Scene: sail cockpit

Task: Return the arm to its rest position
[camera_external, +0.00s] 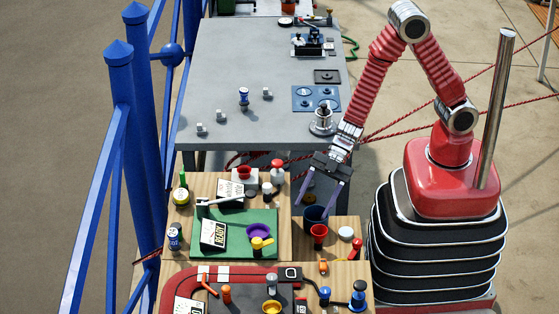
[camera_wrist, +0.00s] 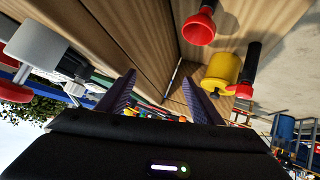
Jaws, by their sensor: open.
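My red arm (camera_external: 365,85) stands on its base at the right, reaches up, bends at the top and comes down to the left. My gripper (camera_external: 318,196) hangs at its end with its two purple fingers spread apart and pointing down. It is open, and I see nothing between the fingers. The fingers also show, apart, in the wrist view (camera_wrist: 160,82).
A red cup (camera_external: 319,235) and a white round lid (camera_external: 346,233) stand close by. A green mat (camera_external: 233,245) with several small items lies to the left. A grey table (camera_external: 225,85) is behind, and blue posts (camera_external: 128,110) stand at the left. A metal pole (camera_external: 497,105) rises beside my arm.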

